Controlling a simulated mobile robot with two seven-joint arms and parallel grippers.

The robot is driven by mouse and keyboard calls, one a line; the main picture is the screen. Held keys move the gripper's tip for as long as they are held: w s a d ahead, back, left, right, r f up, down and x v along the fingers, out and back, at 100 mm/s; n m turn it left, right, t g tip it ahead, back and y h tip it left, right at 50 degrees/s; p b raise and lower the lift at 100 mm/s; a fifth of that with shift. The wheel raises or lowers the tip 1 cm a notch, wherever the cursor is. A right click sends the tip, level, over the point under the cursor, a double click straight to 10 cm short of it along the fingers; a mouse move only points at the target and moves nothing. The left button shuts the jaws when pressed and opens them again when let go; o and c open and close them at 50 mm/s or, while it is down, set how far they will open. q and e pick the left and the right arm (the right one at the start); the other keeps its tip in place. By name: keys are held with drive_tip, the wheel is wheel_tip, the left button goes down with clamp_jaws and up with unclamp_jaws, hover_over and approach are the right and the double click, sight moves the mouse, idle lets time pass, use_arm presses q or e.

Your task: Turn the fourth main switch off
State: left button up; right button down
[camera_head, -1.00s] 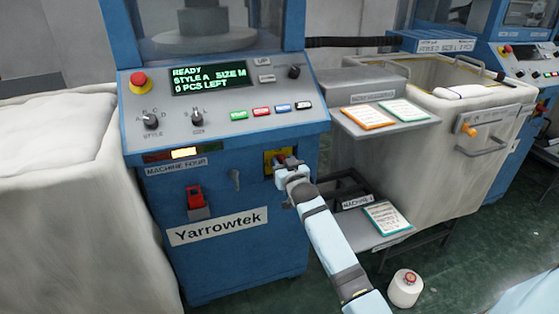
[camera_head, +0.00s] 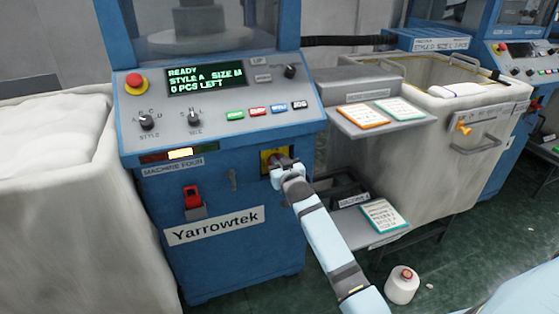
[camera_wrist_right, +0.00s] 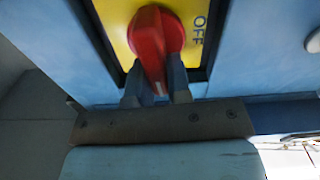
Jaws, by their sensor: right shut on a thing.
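The main switch of machine four is a red rotary knob (camera_wrist_right: 153,42) on a yellow plate (camera_head: 266,160), on the blue front of the machine (camera_head: 240,260). In the right wrist view, the word OFF is on the plate to the right of the knob. The knob's handle, with a white mark near its end, points down in that view toward my fingers, not at OFF. My right gripper (camera_wrist_right: 156,88) is shut on the handle, a finger on each side. In the head view, my right gripper (camera_head: 281,166) hides most of the knob. My left gripper is not in view.
The control panel (camera_head: 215,115) juts out above. To the right are a shelf with cards (camera_head: 385,124) and a bin (camera_head: 465,170). A yarn cone (camera_head: 402,287) stands on the floor.

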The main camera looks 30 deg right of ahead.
drive_tip(key=n+p, duration=0.1)
drive_tip(key=n, duration=0.1)
drive_tip(key=n+p, duration=0.2)
drive_tip(key=n, duration=0.1)
drive_tip(key=shift+w+a+p, duration=0.15)
drive_tip(key=shift+a+p, duration=0.15)
drive_tip(key=shift+a, duration=0.1)
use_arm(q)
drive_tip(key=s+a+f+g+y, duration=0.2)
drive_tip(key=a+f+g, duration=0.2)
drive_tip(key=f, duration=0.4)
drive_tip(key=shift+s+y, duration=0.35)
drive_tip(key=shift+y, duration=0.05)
use_arm(e)
drive_tip(key=n, duration=0.4)
drive_tip(key=f+n, duration=0.1)
drive_tip(key=n, duration=0.3)
drive_tip(key=a+n, duration=0.1)
drive_tip(key=n, duration=0.3)
drive_tip(key=shift+w+f, duration=0.15)
drive_tip(key=shift+f, duration=0.2)
drive_tip(key=shift+d, duration=0.1)
drive_tip(key=c, duration=1.1)
unclamp_jaws()
drive_tip(key=shift+o, duration=0.2)
drive_tip(key=shift+f, duration=0.1)
